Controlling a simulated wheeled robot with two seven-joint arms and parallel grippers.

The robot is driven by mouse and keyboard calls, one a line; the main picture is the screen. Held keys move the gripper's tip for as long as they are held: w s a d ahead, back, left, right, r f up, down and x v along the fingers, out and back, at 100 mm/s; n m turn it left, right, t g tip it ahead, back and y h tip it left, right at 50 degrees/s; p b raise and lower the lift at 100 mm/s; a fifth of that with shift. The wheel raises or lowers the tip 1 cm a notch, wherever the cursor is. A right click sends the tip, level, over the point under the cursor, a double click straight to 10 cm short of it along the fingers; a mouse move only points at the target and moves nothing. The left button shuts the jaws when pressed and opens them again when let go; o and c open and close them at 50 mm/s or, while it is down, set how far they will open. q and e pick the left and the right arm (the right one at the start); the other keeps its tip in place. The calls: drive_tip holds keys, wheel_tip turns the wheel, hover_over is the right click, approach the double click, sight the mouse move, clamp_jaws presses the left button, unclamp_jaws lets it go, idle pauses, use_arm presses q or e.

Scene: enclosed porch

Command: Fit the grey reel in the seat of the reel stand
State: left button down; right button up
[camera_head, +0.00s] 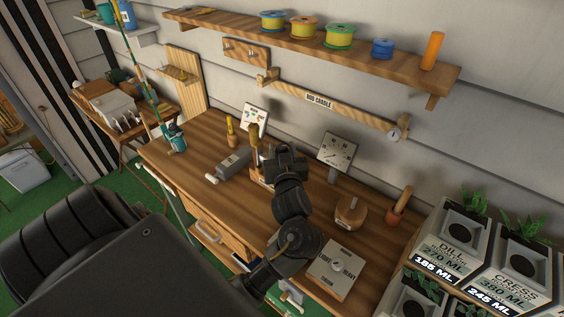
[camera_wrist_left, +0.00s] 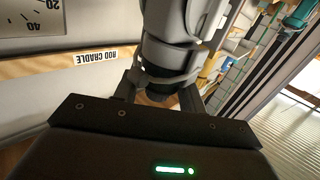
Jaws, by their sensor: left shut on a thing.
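My left gripper (camera_head: 272,158) is over the middle of the wooden workbench. In the left wrist view its dark fingers (camera_wrist_left: 160,98) are shut on a pale grey rounded body, the grey reel (camera_wrist_left: 180,45), which fills the space just beyond the fingertips. In the head view my gripper and wrist hide most or all of the reel. A small wooden piece with an upright (camera_head: 257,172), which looks like the reel stand, is right beside the gripper and partly hidden by it. I cannot tell whether the reel touches its seat. My right gripper is not in view.
A grey box-shaped device (camera_head: 235,160) lies left of the gripper. A dial card (camera_head: 336,151), a rounded wooden block (camera_head: 350,211) and a labelled box (camera_head: 333,270) are to the right. A fishing rod (camera_head: 145,85) stands at the left. The rod cradle rail (camera_head: 340,108) runs along the wall.

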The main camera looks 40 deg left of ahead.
use_arm(q)
drive_tip(key=shift+p, duration=0.55)
idle(0.9)
drive_tip(key=shift+f+b, duration=0.95)
drive_tip(key=shift+f, duration=0.3)
idle(0.8)
drive_tip(key=shift+c, duration=0.6)
unclamp_jaws()
drive_tip(key=shift+d, duration=0.1)
drive_tip(key=shift+s+d+r+p, duration=0.6)
drive_tip(key=shift+s+d+p, duration=0.3)
drive_tip(key=shift+p, duration=0.3)
drive_tip(key=shift+s+d+r+p, duration=0.35)
drive_tip(key=shift+s+d+p, duration=0.45)
drive_tip(key=shift+s+d, duration=0.05)
